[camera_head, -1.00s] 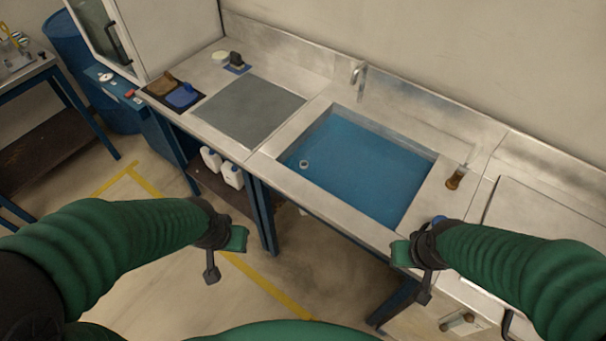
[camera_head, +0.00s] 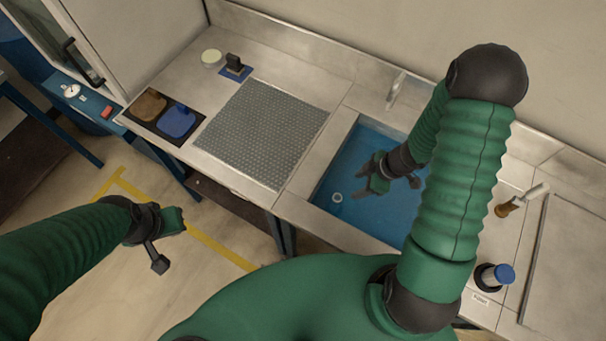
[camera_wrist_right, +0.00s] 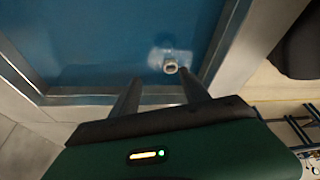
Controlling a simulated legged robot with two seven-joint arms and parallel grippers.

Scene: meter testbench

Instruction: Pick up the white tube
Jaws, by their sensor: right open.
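A small white ring-shaped piece (camera_head: 337,197) lies in the blue sink basin (camera_head: 349,168); it looks like the white tube seen end-on, though I cannot be sure it is not a drain fitting. It also shows in the right wrist view (camera_wrist_right: 170,67), just beyond my finger tips. My right gripper (camera_head: 374,180) is over the basin, to the right of the ring, and apart from it. Its two fingers (camera_wrist_right: 158,84) are open and empty. My left gripper (camera_head: 166,240) hangs in front of the bench, away from the sink; its opening is unclear.
A faucet (camera_head: 396,90) stands behind the basin. A brown and white object (camera_head: 510,206) and a blue-capped dark cylinder (camera_head: 495,275) stand to the right. A grey perforated mat (camera_head: 262,130) and a blue dish (camera_head: 177,121) lie left.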

